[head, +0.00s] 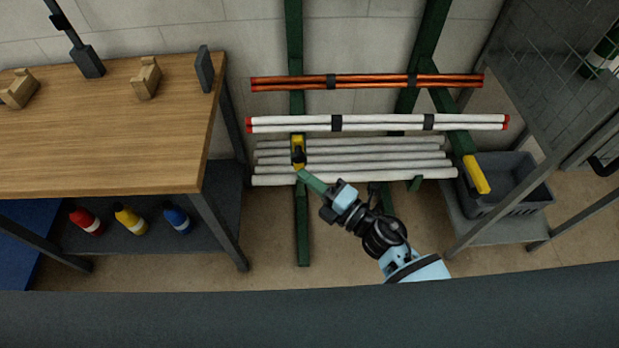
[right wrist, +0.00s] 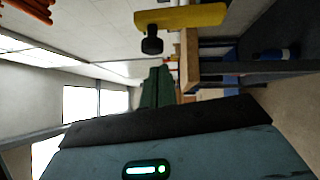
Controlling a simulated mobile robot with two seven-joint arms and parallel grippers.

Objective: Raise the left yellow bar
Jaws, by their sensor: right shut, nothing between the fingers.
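The left yellow bar (head: 298,145) sits on the left green upright of the pipe rack (head: 293,50), in front of the grey pipes. It looks short and foreshortened in the head view, with a black part on it. In the right wrist view the yellow bar (right wrist: 190,17) crosses the top, with a black knob (right wrist: 152,42) beside it. My right gripper (head: 303,175) is shut and empty, its tip just below the bar; I cannot tell whether they touch. The right yellow bar (head: 476,174) slants downward at the right upright. My left gripper is not in view.
Copper pipes (head: 370,81), white pipes (head: 380,123) and grey pipes (head: 350,160) lie across the rack. A wooden workbench (head: 100,130) stands left, with bottles on its lower shelf. A grey bin (head: 510,185) and wire-mesh cage (head: 550,60) stand right. Floor below the rack is clear.

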